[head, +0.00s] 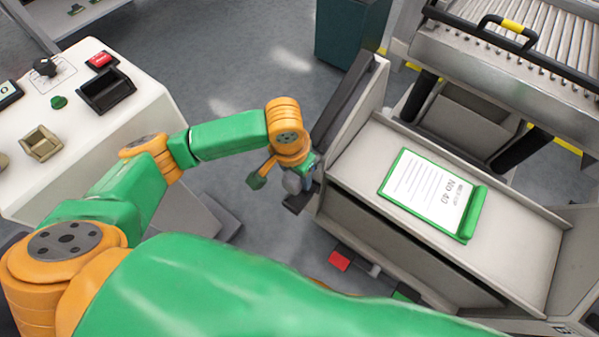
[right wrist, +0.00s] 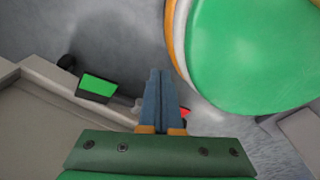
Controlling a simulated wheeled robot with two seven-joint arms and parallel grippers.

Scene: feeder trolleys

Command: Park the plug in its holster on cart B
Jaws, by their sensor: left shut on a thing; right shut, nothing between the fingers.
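My left gripper (head: 302,179) is at the near left side of the cart with the grey shelf (head: 345,165). It is shut on a small grey piece, taken as the plug (head: 292,183), mostly hidden by the gripper and wrist. A dark bracket-like part (head: 297,203) shows just below it; I cannot tell whether they touch. No cart letter is readable, and I cannot make out the holster for sure. My right gripper (right wrist: 160,74) shows in the right wrist view, its blue fingers shut together and empty; in the head view it is hidden.
A green clipboard (head: 430,195) lies on the cart shelf. A red block (head: 339,260) and a green block (right wrist: 97,88) sit low on the cart's side. A white console (head: 85,130) stands left, a roller conveyor (head: 535,50) back right.

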